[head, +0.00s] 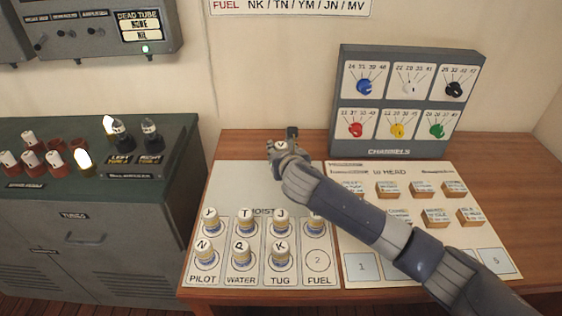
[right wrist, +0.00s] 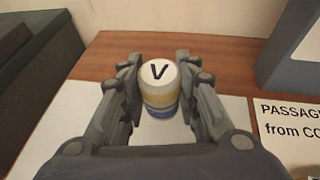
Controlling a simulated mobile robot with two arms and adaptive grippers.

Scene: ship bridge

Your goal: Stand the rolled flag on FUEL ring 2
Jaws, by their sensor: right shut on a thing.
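My right gripper (head: 284,143) is shut on a rolled flag (right wrist: 160,80) with a V on its white top and yellow and blue bands. The flag is upright between the fingers, over the back of the white hoist board (head: 237,180). Whether it touches the board is unclear. FUEL ring 2 (head: 317,261) is an empty circle at the board's front right. Behind it another rolled flag (head: 315,225) stands in the FUEL column, its top partly hidden by my right arm. My left gripper is not in view.
Rolled flags Y (head: 210,219), T (head: 245,219), J (head: 281,219), N (head: 205,253) and K (head: 281,255) stand on the PILOT, WATER and TUG rings. Small labelled blocks (head: 435,217) stand on the right board. The channels panel (head: 405,100) stands behind.

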